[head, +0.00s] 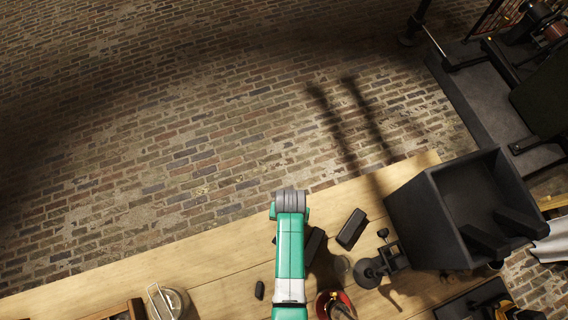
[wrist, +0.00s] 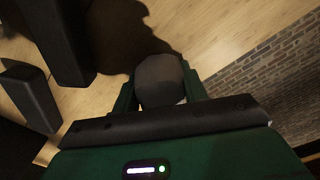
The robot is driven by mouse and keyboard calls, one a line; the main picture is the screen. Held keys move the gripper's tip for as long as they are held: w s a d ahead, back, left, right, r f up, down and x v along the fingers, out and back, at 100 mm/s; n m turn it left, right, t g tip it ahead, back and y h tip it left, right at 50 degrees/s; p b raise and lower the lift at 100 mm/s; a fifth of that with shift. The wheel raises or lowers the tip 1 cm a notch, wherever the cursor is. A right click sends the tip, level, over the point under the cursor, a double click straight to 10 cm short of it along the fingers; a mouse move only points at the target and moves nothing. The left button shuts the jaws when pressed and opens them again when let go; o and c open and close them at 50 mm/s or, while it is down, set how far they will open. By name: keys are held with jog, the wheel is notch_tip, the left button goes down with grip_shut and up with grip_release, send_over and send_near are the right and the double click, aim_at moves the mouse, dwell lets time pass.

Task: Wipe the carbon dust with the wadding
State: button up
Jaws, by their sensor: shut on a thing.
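In the wrist view my gripper (wrist: 160,88) is shut on a rounded grey lump, the wadding (wrist: 160,76), which sits between its green fingers. The wadding is over the wooden table; I cannot tell whether it touches the surface. A dark brown patch (wrist: 125,38) with an uneven edge lies on the wood just beyond and left of the wadding. I cannot tell how much of it is carbon dust and how much is shadow. In the head view my arm hides the gripper and the wadding, and I cannot make out the dust.
Black blocks (head: 351,229) (wrist: 30,96) stand close left of my gripper in the wrist view. On the table (head: 215,289) are a small black piece (head: 260,289), a red bowl (head: 335,304), a glass jar (head: 168,302), a dark clamp-like device (head: 380,262) and a large black box (head: 425,225).

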jog(key=shift+w+d+r, duration=0.1)
jog(key=shift+d+r, duration=0.05)
jog(key=shift+d, duration=0.3)
jog(key=shift+w+d+f, duration=0.1)
jog(key=shift+w+d, duration=0.05)
jog(key=shift+d, duration=0.25)
jog(key=shift+w+d+f, duration=0.1)
jog(key=shift+d, duration=0.3)
jog(key=shift+w+d+r+b, duration=0.1)
jog(key=shift+w+d+b, duration=0.1)
jog(key=shift+d, duration=0.35)
jog(key=shift+w+d+r+b, duration=0.1)
jog(key=shift+w+d+b, duration=0.05)
jog(key=shift+d, duration=0.35)
jog(key=shift+d+r+p, duration=0.15)
jog(key=shift+r+p, duration=0.1)
jog(key=shift+p, duration=0.4)
notch_tip(320, 180, up, 2)
jog(key=shift+p, duration=0.4)
notch_tip(320, 180, up, 5)
jog(key=p, duration=0.5)
jog(key=shift+r, duration=0.2)
